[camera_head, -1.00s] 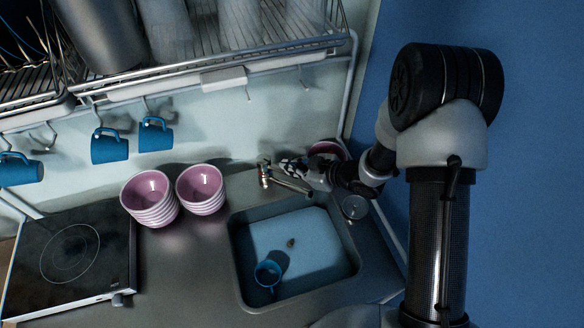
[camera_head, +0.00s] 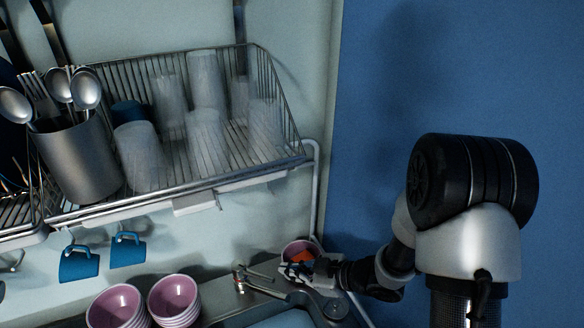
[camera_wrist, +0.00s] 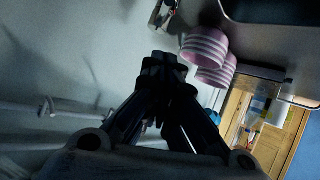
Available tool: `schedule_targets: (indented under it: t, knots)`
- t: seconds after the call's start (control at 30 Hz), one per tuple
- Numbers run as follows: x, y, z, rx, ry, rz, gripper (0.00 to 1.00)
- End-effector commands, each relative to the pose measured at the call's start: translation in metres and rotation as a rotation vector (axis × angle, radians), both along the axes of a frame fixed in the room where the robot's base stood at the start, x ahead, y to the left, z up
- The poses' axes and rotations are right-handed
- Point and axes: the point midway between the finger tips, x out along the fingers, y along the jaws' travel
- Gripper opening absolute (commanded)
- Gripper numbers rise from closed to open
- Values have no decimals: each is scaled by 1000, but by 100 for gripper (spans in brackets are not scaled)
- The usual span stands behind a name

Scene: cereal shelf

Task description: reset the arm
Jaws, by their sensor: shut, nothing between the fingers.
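My gripper (camera_head: 296,271) is at the lower middle of the head view, just in front of a pink bowl with something orange in it, near the wall and the tap. It hides part of that bowl; I cannot tell whether they touch. In the wrist view, the dark fingers (camera_wrist: 164,66) are together at the tips with nothing held between them. My arm reaches in from the right side of the head view.
The tap (camera_head: 240,281) stands left of my gripper, behind the sink (camera_head: 285,319). Stacked pink bowls (camera_head: 175,298) are farther left. A wire rack (camera_head: 180,190) with glasses and a cutlery holder (camera_head: 80,160) overhangs the counter. Blue mugs (camera_head: 128,250) hang below it.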

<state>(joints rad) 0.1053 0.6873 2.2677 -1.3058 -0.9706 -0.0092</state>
Motion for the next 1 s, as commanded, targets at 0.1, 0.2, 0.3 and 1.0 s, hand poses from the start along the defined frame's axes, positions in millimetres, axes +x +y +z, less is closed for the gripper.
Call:
schedule_targets:
  t: [0.1, 0.2, 0.3, 1.0]
  knots:
    - [6, -5, 2, -24, -12, -22, 0]
    - [22, -22, 8, -100, -37, -103, 0]
    - [42, -54, 23, -212, -64, -246, 0]
    - [-165, -183, 90, -292, 438, -1213, 0]
